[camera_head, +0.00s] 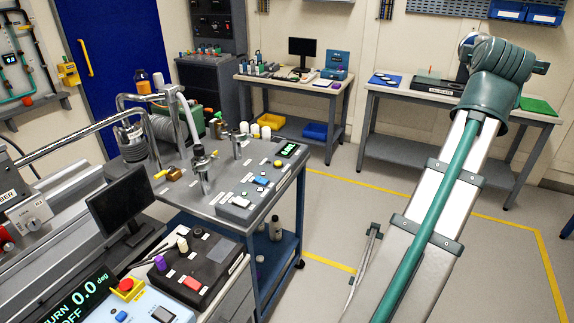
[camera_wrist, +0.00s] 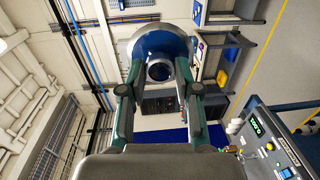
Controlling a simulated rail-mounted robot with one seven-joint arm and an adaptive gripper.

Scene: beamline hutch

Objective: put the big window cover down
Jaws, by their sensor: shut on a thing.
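In the wrist view, my gripper (camera_wrist: 160,74) is shut on the big window cover (camera_wrist: 150,44), a round piece with a pale rim, a blue face and a dark round knob in its middle. The two fingers stand on either side of the knob. In the head view, part of a round grey-blue thing that looks like the cover (camera_head: 465,45) shows at the left of my wrist, in front of the back wall. My wrist hides the fingers there. The cover is held up in the air, clear of any surface.
The right-hand bench (camera_head: 378,90) carries a blue mat (camera_head: 377,80) with small dark things, a dark tray (camera_head: 436,86) and a green mat (camera_head: 538,105). Another bench (camera_head: 262,82) with a monitor stands at the back. A crowded cart (camera_head: 215,207) stands at left. The floor between is clear.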

